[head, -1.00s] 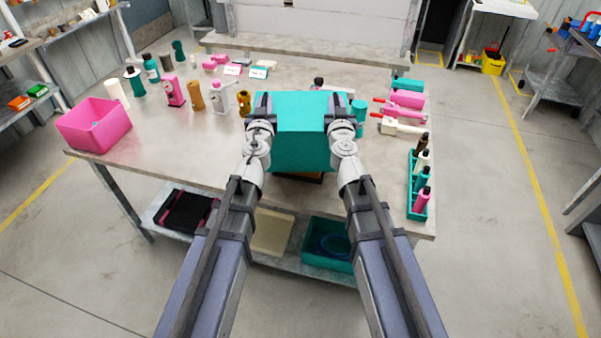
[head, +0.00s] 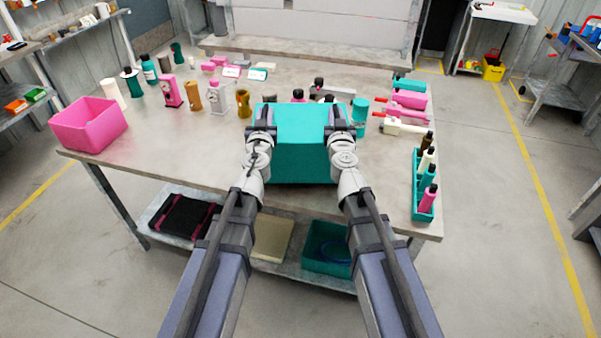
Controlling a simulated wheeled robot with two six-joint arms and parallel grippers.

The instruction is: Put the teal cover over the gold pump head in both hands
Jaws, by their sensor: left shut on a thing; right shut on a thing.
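The teal cover (head: 305,155) is a large box shape near the front middle of the bench. My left gripper (head: 263,118) is shut on its left side and my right gripper (head: 337,117) is shut on its right side. The cover looks upright and low at the bench's front edge; I cannot tell whether it touches the bench.
The bench (head: 180,140) has a pink bin (head: 88,128) at left and several bottles behind it. A teal bottle rack (head: 420,205) stands at the front right. A teal canister (head: 359,115) and dark-topped parts (head: 298,95) are close behind the cover. The bench's left front is clear.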

